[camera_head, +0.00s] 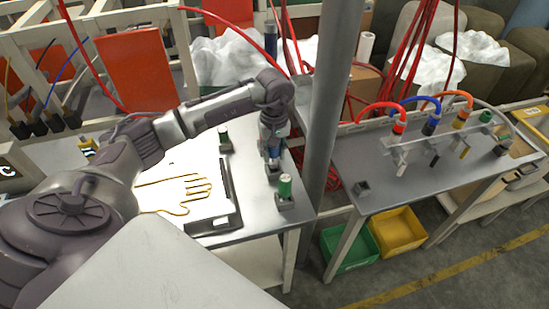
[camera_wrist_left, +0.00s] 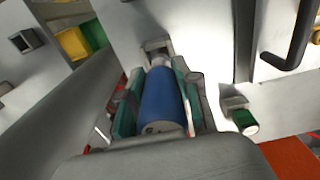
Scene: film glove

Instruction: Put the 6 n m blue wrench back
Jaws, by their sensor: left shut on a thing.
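The blue wrench (camera_wrist_left: 162,100) is between the fingers of my left gripper (camera_wrist_left: 158,92) in the left wrist view, with a marking on its near end. Its far tip points at a small square holder (camera_wrist_left: 156,45) on the grey table; I cannot tell if the tip is seated in it. In the head view my left gripper (camera_head: 271,140) points down over the right side of the workbench and mostly hides the wrench. A holder (camera_head: 273,173) shows just below the gripper. My right gripper is not in view.
A tray with a glove outline (camera_head: 185,190) lies left. A metal post (camera_head: 330,100) rises close by on the right. A second table (camera_head: 400,185) has hanging coloured tools.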

